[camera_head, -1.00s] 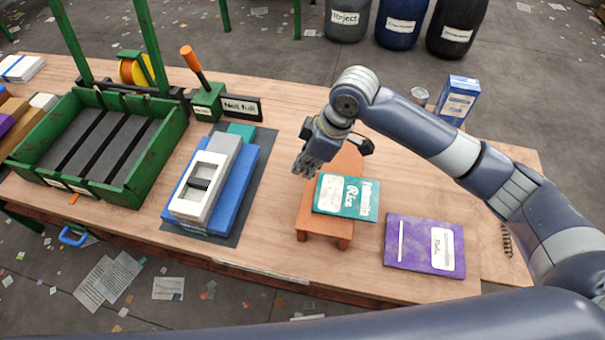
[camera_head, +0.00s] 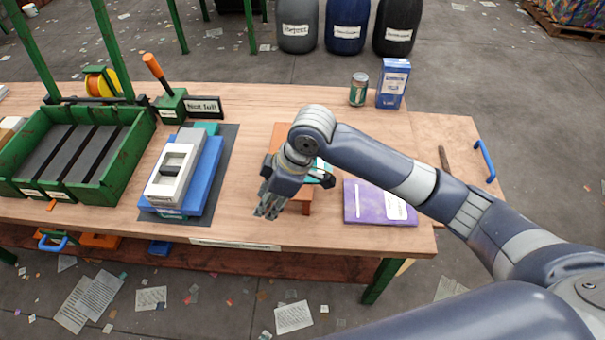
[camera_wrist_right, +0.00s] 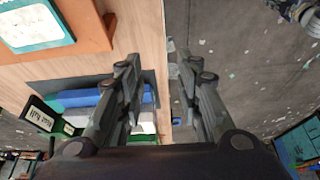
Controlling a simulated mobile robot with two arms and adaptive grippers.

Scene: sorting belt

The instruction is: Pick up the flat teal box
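The flat teal box (camera_head: 321,165) lies on a small orange stool (camera_head: 279,134) on the workbench. In the head view my right arm and gripper hide most of it. In the right wrist view the box (camera_wrist_right: 38,22) shows its pale label at the upper left, on the orange stool top (camera_wrist_right: 90,25). My right gripper (camera_head: 268,208) hangs in front of and left of the stool, near the bench's front edge. Its fingers (camera_wrist_right: 152,85) are apart with nothing between them. My left gripper is not in view.
A purple box (camera_head: 365,203) lies right of the stool. A stack with a blue box (camera_head: 209,165) and a white box (camera_head: 170,185) stands left on a dark mat. A green tray (camera_head: 140,150) is farther left. A can (camera_head: 358,90) and an upright blue-white box (camera_head: 393,85) stand behind.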

